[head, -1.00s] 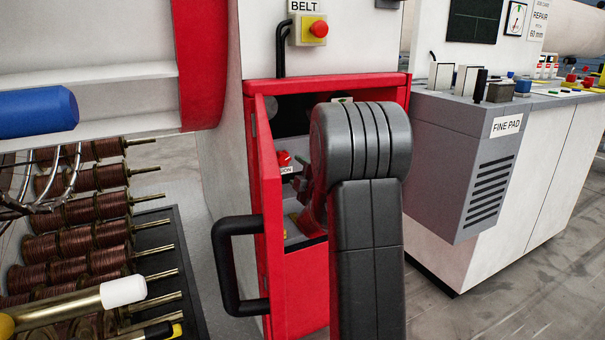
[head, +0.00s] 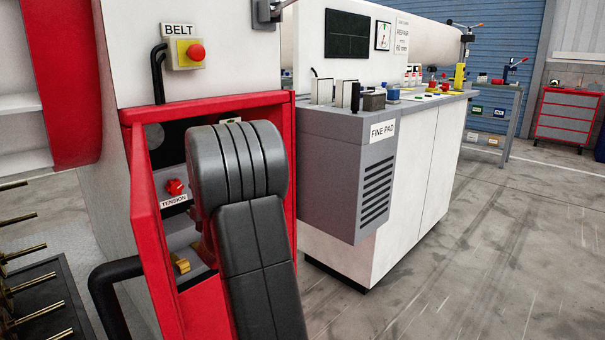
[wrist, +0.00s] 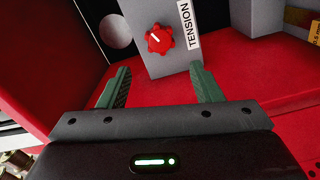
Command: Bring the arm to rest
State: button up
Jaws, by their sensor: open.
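My gripper (wrist: 158,88) shows in the wrist view with its two green fingers spread apart and nothing between them. Beyond the fingers is a red tension knob (wrist: 159,39) on a grey panel marked TENSION. In the head view my dark grey arm stands in front of the open red cabinet (head: 205,108), and the gripper itself is hidden behind the arm. The tension knob also shows in the head view (head: 174,187), just left of my arm. The red door (head: 150,235) with its black handle (head: 108,285) stands open at the left.
A grey and white FINE PAD bench (head: 340,165) stands to the right of the cabinet. Brass spindles (head: 35,310) are at the lower left. The floor (head: 490,250) at the right is clear.

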aim_at(176, 189)
jog(key=b+x, duration=0.2)
jog(key=x, duration=1)
jog(key=shift+w+a, duration=0.15)
